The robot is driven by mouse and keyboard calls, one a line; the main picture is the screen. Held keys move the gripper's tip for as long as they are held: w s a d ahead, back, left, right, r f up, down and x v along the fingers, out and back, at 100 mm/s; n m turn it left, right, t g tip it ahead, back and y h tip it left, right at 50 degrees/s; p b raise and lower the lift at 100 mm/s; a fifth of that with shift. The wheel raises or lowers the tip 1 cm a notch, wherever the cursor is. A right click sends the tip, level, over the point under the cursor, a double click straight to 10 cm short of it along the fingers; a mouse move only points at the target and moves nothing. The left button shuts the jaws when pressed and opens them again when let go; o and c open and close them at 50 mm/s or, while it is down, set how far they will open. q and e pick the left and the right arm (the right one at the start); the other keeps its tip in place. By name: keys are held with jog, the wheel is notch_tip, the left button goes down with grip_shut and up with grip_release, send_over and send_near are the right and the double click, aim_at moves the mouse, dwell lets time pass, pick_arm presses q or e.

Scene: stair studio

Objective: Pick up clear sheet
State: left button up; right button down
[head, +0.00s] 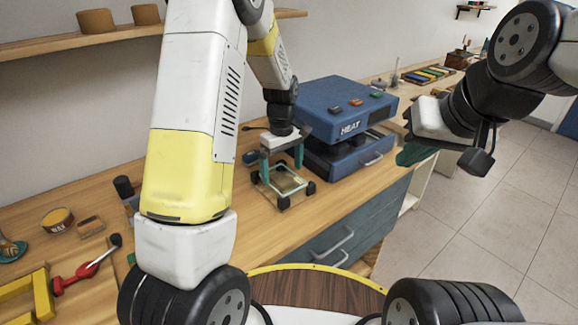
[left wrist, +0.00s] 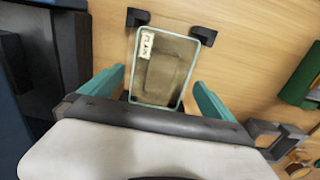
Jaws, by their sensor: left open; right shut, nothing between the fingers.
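The clear sheet (head: 283,181) is a see-through rectangle with a pale green rim, lying among black corner pieces on the wooden counter. In the left wrist view the sheet (left wrist: 165,75) has a small white label at its upper left. My left gripper (head: 280,170) points down over it, with its teal fingers apart. The left wrist view shows the fingers of this gripper (left wrist: 158,88) on either side of the sheet's near part, with gaps. The near edge is partly hidden by the gripper. My right gripper (head: 411,156) is shut and empty, beyond the counter's right edge.
A blue machine marked HEAT (head: 340,105) stands close behind and right of the sheet, with a drawer-like lower part. A red-handled tool (head: 85,271), a yellow frame (head: 42,295) and a round tin (head: 57,219) lie at the left. Bare counter (head: 330,205) shows in front of the machine.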

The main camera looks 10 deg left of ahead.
pick_arm(q)
jog(key=shift+f, duration=0.65)
jog(key=c, duration=1.4)
